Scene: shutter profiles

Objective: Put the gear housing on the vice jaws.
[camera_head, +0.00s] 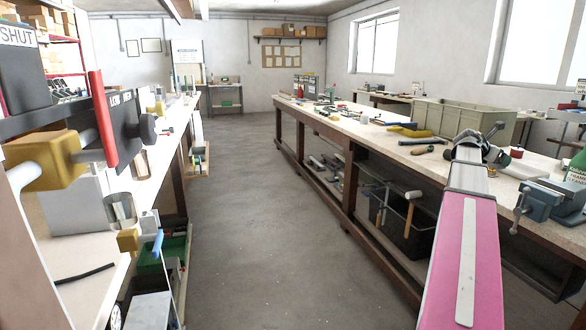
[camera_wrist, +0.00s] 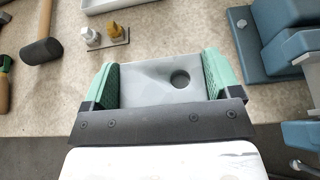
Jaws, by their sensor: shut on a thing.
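The gear housing (camera_wrist: 150,85) is a light grey block with a round dark hole, seen in the wrist view. My gripper (camera_wrist: 161,68) is shut on it, with green finger pads at its left and right sides. The housing is over the bench top; its height above it is hard to judge. The blue vice (camera_wrist: 262,55) is to the right of my gripper, apart from it, and its jaws (camera_wrist: 300,46) are partly cut off by the picture edge. In the head view, the vice (camera_head: 548,203) stands at the right bench's front edge; the housing is not clearly visible there.
In the head view, a large olive crate (camera_head: 465,118) stands on the right bench (camera_head: 375,133).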

